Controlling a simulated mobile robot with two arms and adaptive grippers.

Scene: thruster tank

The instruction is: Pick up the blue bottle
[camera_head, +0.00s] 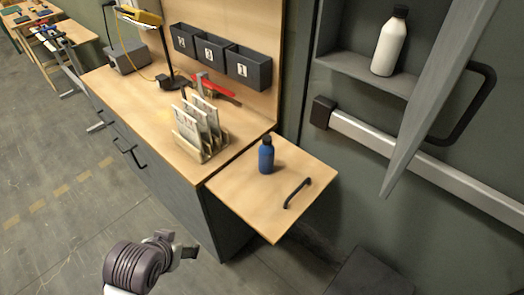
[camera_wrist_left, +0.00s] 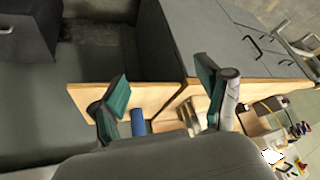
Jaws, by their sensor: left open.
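The blue bottle (camera_head: 266,157) with a dark cap stands upright on a small wooden flap (camera_head: 250,205) at the right end of the workbench. My left gripper (camera_head: 176,246) is in the lower left of the head view, apart from the bottle and to its left, over the floor side of the bench. In the left wrist view its two fingers are spread and empty (camera_wrist_left: 163,88). Part of the blue bottle (camera_wrist_left: 138,122) shows between and below the fingers, partly hidden by the gripper body. My right gripper is not in view.
A black handle (camera_head: 297,193) sits on the flap beside the bottle. A wooden rack (camera_head: 205,149) with white packets stands on the bench behind. An open wall cabinet (camera_head: 345,67) holds a white bottle (camera_head: 389,46); its grey door (camera_head: 440,90) sticks out.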

